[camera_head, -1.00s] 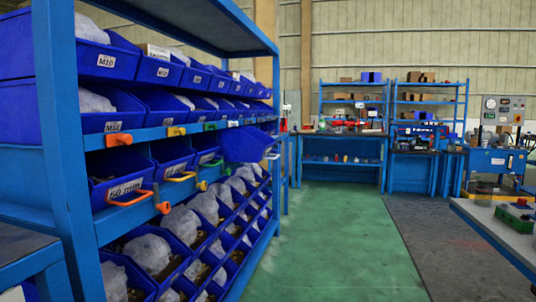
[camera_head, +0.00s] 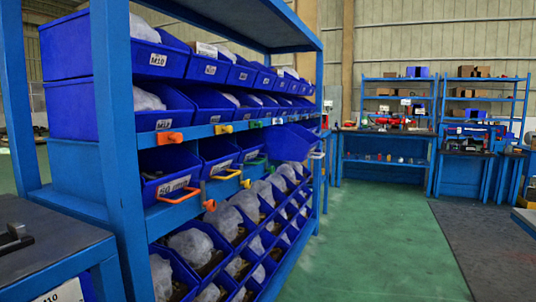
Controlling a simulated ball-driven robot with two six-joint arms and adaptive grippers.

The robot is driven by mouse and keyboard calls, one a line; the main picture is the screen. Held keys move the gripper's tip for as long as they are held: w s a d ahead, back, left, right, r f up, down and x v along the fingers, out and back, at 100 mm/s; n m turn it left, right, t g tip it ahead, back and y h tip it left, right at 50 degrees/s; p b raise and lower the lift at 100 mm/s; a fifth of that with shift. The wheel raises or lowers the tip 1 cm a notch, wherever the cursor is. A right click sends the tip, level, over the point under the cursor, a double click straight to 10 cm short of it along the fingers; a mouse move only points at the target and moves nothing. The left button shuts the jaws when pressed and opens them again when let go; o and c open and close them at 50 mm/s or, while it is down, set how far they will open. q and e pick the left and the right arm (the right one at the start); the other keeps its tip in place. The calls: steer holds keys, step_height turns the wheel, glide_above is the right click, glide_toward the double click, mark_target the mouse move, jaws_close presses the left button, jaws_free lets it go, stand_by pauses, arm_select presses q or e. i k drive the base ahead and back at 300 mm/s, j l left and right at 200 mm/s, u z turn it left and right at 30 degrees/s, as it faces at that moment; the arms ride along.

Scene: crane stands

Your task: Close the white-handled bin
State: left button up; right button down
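The white-handled bin (camera_head: 287,143) is a blue bin on the far part of the blue rack (camera_head: 118,150). It is pulled out and sticks out past the rack's front, its white handle (camera_head: 317,155) at its front right end. In the same row, bins with an orange handle (camera_head: 179,195), a yellow handle (camera_head: 228,175) and a green handle (camera_head: 252,161) sit nearer, further back in the rack than the white-handled one. Neither of my grippers is in view.
A dark-topped table (camera_head: 50,236) stands at the near left. Green floor (camera_head: 385,240) lies open right of the rack. Workbenches with shelves (camera_head: 400,125) stand at the back. A grey-topped table edge (camera_head: 525,222) shows at the right.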

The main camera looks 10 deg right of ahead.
mark_target(284, 142)
steer(key=i+l+u, duration=0.25)
steer(key=l+u, duration=0.2)
steer(key=i+l+u, duration=0.25)
steer(key=l, duration=0.15)
steer(key=l+u, duration=0.2)
steer(key=k+l, duration=0.05)
steer(key=l, duration=0.05)
